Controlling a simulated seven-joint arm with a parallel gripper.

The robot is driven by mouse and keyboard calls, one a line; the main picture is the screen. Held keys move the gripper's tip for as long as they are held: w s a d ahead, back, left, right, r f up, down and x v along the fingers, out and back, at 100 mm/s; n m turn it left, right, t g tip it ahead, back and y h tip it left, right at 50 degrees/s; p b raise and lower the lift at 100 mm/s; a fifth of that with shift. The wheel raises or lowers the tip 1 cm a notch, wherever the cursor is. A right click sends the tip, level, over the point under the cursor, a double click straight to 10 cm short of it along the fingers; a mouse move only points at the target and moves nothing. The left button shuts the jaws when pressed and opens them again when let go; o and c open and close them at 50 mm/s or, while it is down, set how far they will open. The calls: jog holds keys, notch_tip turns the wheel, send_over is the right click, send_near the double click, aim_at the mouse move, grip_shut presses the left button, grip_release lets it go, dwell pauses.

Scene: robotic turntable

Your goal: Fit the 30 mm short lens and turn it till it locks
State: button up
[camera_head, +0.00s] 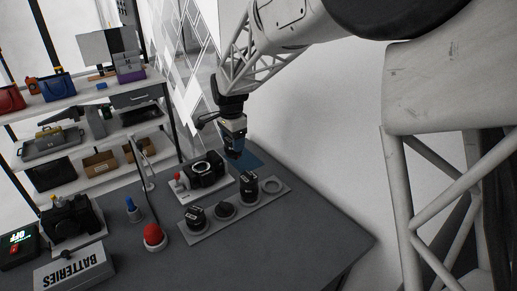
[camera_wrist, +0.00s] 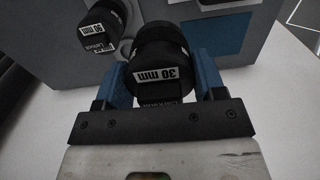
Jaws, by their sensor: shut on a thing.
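My gripper (camera_wrist: 160,85) is shut on a black short lens (camera_wrist: 158,55), with one blue finger on each side of it. The lens has a white label reading "30 mm" that faces the wrist camera. In the head view my gripper (camera_head: 236,152) is above the table behind the lens tray, right of the camera body. The black camera body (camera_head: 207,168) stands on a light base with its round front opening visible. The lens in my gripper is small and hard to make out in the head view.
A grey tray (camera_head: 207,229) holds dark lenses, including one at its left (camera_head: 197,215) and a taller one (camera_head: 249,187), plus an empty ring at its right end. A red button (camera_head: 153,235), a blue-topped item (camera_head: 133,210) and a battery box (camera_head: 72,268) stand left.

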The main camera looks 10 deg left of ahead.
jog(key=a, duration=1.2)
jog(key=shift+s+a+r, duration=0.2)
jog(key=shift+r, duration=0.2)
jog(key=shift+f, duration=0.3)
jog(key=shift+f, duration=2.65)
jog(key=shift+f, duration=0.85)
dwell(2.1)
jog(key=shift+m, duration=0.3)
